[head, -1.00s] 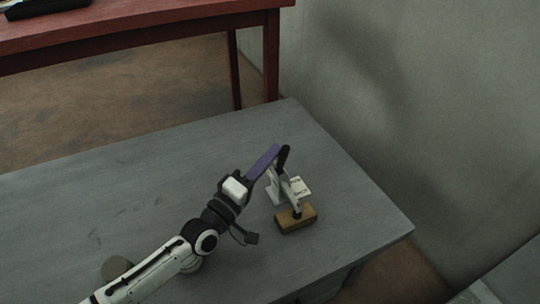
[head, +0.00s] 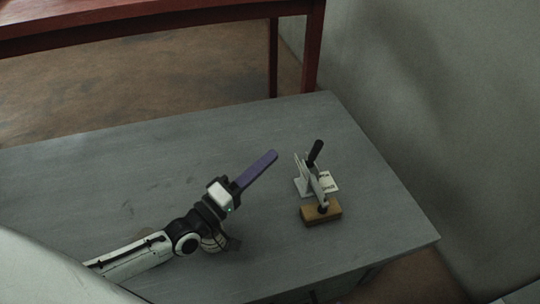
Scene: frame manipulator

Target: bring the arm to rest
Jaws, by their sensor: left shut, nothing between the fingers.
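My left gripper (head: 270,157), with purple fingers, reaches in from the lower left over the grey table. Its fingers are shut with nothing between them and point up and to the right. To its right stands a small device with a wooden block (head: 321,212) at its front, a pale upright frame (head: 301,172) and a lever with a black handle (head: 316,150). The handle tilts up to the right. A white card with small dark print (head: 328,181) is beside the frame. A clear gap shows between the fingers and the device. My right gripper is not in view.
The grey table (head: 130,180) is bare to the left of and behind the gripper. Its right edge lies beyond the device, with a grey wall (head: 450,110) past it. A red-brown table (head: 150,24) stands at the back left.

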